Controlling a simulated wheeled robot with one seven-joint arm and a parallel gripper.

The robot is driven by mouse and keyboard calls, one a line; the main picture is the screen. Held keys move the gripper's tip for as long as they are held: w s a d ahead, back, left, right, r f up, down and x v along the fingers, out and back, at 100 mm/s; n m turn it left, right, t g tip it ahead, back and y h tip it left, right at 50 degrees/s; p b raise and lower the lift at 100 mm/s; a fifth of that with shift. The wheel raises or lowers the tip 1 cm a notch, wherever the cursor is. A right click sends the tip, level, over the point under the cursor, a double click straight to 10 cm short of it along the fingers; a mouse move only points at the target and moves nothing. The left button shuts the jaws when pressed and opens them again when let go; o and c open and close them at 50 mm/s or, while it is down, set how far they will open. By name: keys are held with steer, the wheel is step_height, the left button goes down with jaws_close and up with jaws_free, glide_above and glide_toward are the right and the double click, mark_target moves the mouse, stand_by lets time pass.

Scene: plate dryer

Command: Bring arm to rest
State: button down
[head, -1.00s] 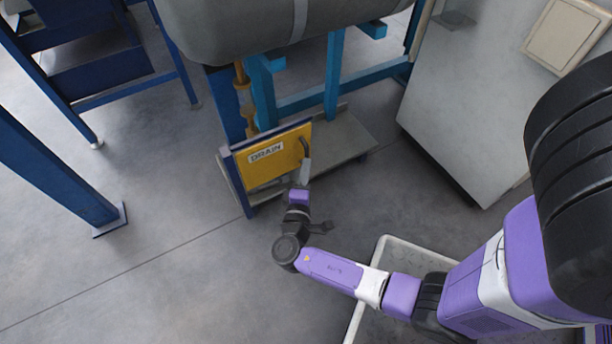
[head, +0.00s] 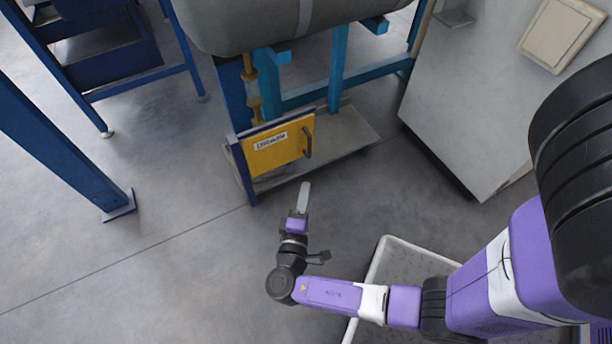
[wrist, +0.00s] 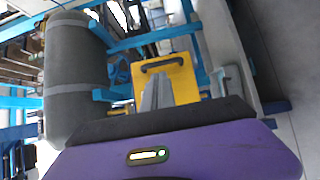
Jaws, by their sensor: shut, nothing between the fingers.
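My gripper (head: 304,197) is shut and empty, its fingers together and pointing toward the yellow drain panel. It stands apart from the panel, over open floor. The yellow panel (head: 272,152) has a white label and a dark handle (head: 308,143) on its right side, and sits on the blue frame under the grey tank. In the wrist view my gripper's fingers (wrist: 155,93) overlap the lower part of the yellow panel (wrist: 183,82), and the handle (wrist: 163,64) shows above them.
The grey tank (head: 270,22) hangs above the panel on a blue stand. A grey cabinet (head: 475,110) stands at right. A light-rimmed tray (head: 374,268) lies under my arm. A blue post (head: 60,150) stands at left. The floor left of my gripper is clear.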

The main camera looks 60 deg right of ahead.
steer(key=shift+v, duration=1.05)
